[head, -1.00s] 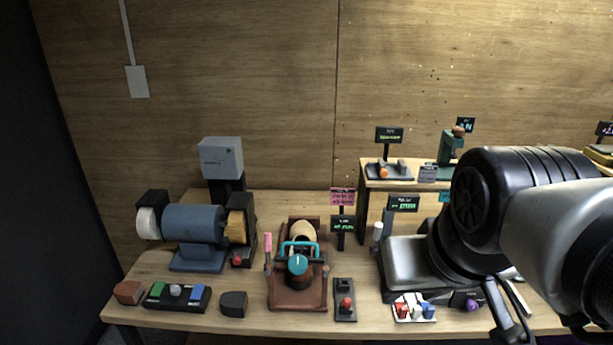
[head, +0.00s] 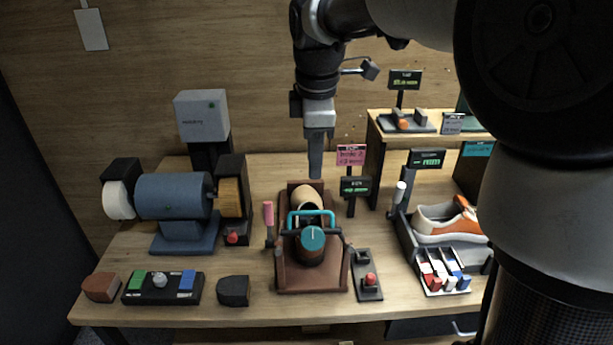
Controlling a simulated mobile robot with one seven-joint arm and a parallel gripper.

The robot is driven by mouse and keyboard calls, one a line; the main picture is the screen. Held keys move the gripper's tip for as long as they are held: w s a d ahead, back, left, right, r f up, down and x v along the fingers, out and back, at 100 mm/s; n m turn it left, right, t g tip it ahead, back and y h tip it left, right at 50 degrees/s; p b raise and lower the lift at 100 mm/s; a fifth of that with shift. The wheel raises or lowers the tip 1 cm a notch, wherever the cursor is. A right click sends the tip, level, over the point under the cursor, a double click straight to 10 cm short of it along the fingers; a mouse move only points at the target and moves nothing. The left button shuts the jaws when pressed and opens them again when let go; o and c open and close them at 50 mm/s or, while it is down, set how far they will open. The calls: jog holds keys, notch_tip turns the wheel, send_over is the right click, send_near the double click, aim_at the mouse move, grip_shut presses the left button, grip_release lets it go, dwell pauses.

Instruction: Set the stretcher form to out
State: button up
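The stretcher is a brown leather-coloured base (head: 288,278) near the table's middle. A beige rounded form (head: 307,198) shows at its back, behind a teal bar (head: 311,213) and a dark block with a round teal knob (head: 312,238). A lever with a pink handle (head: 268,213) stands upright at its left. My gripper (head: 316,172) points down above the back end of the stretcher, apparently clear of the form. Its fingers overlap edge-on, so I cannot tell their opening. I see nothing held in it.
A blue grinder (head: 172,198) stands left. A black panel with a red button (head: 369,279) lies right of the stretcher. Signs (head: 351,155) stand behind it. An orange-white sneaker (head: 448,222) sits at right. My arm hides the far right.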

jog(key=b+x, duration=0.2)
jog(key=x, duration=1.2)
jog(key=shift+f, duration=0.35)
grip_shut()
